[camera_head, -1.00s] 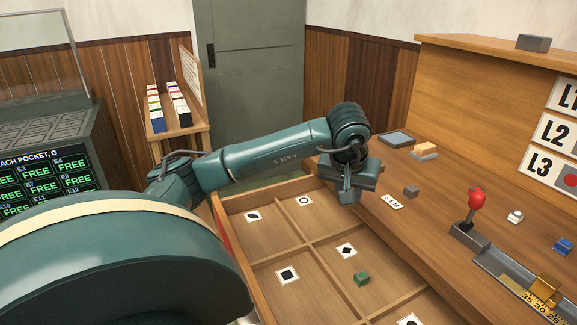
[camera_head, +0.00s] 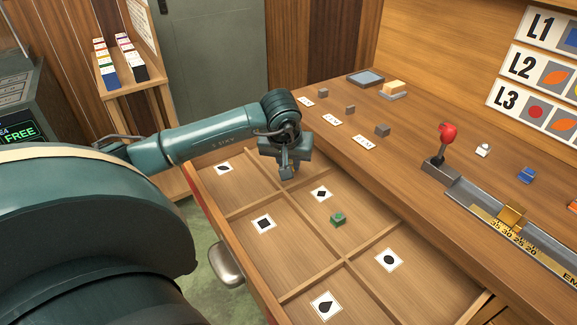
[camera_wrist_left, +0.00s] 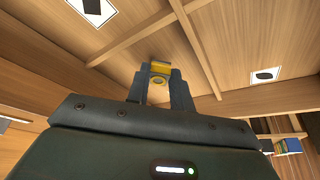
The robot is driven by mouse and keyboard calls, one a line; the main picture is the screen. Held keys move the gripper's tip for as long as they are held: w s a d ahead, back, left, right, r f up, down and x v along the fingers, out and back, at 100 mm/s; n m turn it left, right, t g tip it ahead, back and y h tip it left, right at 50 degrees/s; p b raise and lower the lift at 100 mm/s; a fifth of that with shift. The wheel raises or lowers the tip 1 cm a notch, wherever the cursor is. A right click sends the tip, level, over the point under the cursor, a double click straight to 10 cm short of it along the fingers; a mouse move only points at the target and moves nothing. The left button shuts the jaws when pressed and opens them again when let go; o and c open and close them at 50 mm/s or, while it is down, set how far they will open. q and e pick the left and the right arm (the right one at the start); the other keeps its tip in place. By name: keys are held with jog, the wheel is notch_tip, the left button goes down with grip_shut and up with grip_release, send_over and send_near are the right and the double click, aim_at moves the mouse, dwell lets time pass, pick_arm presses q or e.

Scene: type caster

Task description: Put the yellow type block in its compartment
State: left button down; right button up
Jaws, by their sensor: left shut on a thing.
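The yellow type block (camera_wrist_left: 161,69) sits between the fingertips of my left gripper (camera_wrist_left: 159,82) in the left wrist view, with a small round mark on it. The left gripper (camera_head: 286,174) is shut on it and hangs over the far right part of the divided drawer (camera_head: 229,213) in the head view. The block itself is hidden there. The card of that far compartment is hidden behind the gripper. My right gripper is not in view.
A green block (camera_head: 338,219) lies in the diamond compartment. Low wooden dividers separate the compartments. The bench to the right holds grey blocks (camera_head: 382,130), a red-knobbed lever (camera_head: 446,134), a metal rail with a brass slider (camera_head: 512,217) and a blue block (camera_head: 526,175).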

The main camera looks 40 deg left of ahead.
pick_arm(q)
jog(key=shift+f, duration=0.85)
jog(key=shift+f, duration=0.1)
jog(key=c, duration=1.2)
grip_release()
jog(key=shift+c, duration=0.2)
jog(key=shift+r, duration=0.25)
jog(key=v, duration=1.1)
jog(key=shift+s+r+p, duration=0.2)
jog(key=shift+r+p, duration=0.1)
jog(key=shift+p, duration=0.05)
